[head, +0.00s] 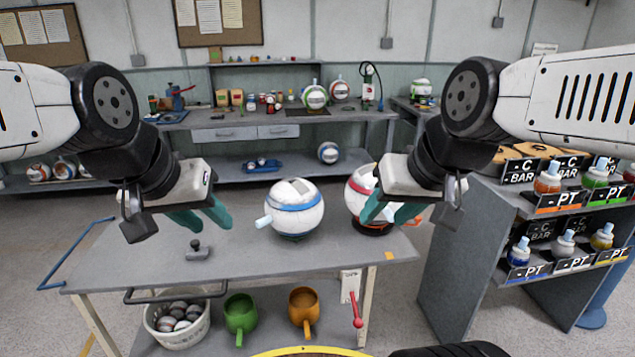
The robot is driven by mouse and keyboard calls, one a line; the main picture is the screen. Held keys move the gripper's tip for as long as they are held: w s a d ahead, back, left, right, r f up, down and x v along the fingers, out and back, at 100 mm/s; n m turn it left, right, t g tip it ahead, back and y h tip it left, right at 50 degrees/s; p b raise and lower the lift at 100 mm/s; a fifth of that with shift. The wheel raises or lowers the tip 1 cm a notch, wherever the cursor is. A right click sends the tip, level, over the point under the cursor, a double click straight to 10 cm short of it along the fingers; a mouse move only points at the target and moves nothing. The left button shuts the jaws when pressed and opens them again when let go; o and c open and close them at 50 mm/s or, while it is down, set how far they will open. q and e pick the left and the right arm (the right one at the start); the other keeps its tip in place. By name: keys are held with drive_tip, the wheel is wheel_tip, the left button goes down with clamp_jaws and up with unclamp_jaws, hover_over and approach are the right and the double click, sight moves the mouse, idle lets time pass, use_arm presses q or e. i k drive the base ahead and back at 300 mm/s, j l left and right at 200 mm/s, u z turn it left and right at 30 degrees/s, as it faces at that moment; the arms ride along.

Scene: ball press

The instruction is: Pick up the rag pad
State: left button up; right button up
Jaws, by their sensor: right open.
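A small dark grey block with a knob on top (196,250) lies on the grey table (330,258) at the left. It may be the rag pad; I cannot tell for sure. My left gripper (214,226) has teal fingers set apart and empty. It is above and just behind the small block, not touching it. My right gripper (384,218) is open in front of a white ball with a red band (360,184), partly hiding it. I cannot tell whether its fingers touch that ball.
A white ball with a blue band (293,220) stands on the table between my grippers. A shelf rack with paint bottles (547,178) stands at the right. A basket of balls (178,338), a green mug (240,315) and an orange mug (303,308) are below the tabletop.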

sight(196, 251)
drive_tip(key=i+j, duration=0.1)
drive_tip(key=j, duration=0.25)
drive_tip(key=i+j+u, duration=0.1)
drive_tip(key=j, duration=0.25)
drive_tip(key=i+j, duration=0.1)
drive_tip(key=j, duration=0.25)
drive_tip(key=i+j+u, duration=0.1)
drive_tip(key=j, duration=0.25)
